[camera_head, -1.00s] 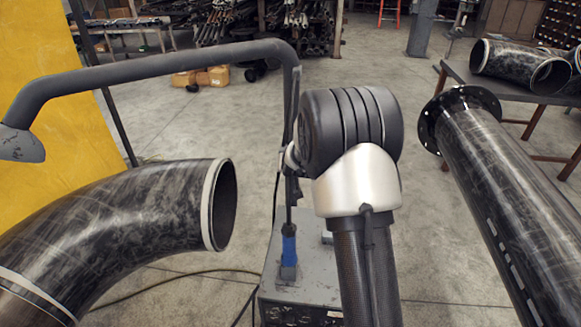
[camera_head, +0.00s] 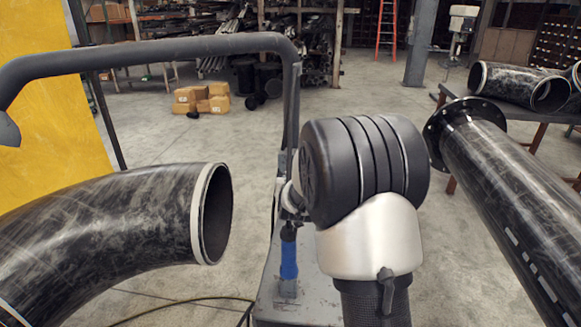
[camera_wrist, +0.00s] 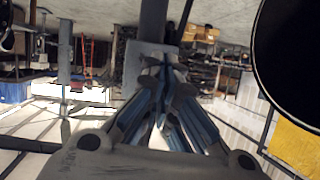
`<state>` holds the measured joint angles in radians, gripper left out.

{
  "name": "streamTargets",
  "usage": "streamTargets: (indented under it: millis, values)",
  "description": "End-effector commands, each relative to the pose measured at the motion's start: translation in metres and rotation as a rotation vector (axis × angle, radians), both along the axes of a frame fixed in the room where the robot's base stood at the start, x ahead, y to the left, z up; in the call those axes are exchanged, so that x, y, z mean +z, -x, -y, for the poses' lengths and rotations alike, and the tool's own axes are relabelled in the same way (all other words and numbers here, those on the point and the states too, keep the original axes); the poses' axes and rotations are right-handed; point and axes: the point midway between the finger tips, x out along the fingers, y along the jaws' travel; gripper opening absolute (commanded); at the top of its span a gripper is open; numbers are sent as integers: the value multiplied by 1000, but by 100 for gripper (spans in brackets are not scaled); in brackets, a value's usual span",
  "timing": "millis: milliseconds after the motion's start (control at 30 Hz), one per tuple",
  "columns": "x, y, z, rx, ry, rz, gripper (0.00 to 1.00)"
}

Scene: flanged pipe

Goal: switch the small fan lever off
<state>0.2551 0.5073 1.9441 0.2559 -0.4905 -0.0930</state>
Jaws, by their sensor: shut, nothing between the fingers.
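I cannot make out the small fan lever for certain in either view. The grey bent-arm stand (camera_head: 291,110) rises from a grey cabinet (camera_head: 312,275), with a blue sleeve (camera_head: 288,258) low on its post. My gripper (camera_head: 290,197) is beside this post in the head view, mostly hidden behind my dark, ribbed wrist joint. In the wrist view my gripper's fingers (camera_wrist: 165,68) are together with nothing seen between them. Their tips overlap a grey post and its pale collar (camera_wrist: 150,50) in the picture. I cannot tell whether they touch.
A dark pipe elbow (camera_head: 120,225) is at left; its open end faces the post. A flanged pipe (camera_head: 510,185) is at right. A yellow panel (camera_head: 40,130) stands at far left. Cardboard boxes (camera_head: 205,97) lie on the open floor behind. A cable runs along the floor.

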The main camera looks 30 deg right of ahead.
Motion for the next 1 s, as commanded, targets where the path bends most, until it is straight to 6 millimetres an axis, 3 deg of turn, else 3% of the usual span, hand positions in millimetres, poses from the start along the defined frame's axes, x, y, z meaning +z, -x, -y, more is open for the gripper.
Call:
streamTargets:
  millis: [1000]
  values:
    - [-12, 0, 0, 0, 0, -1, 0]
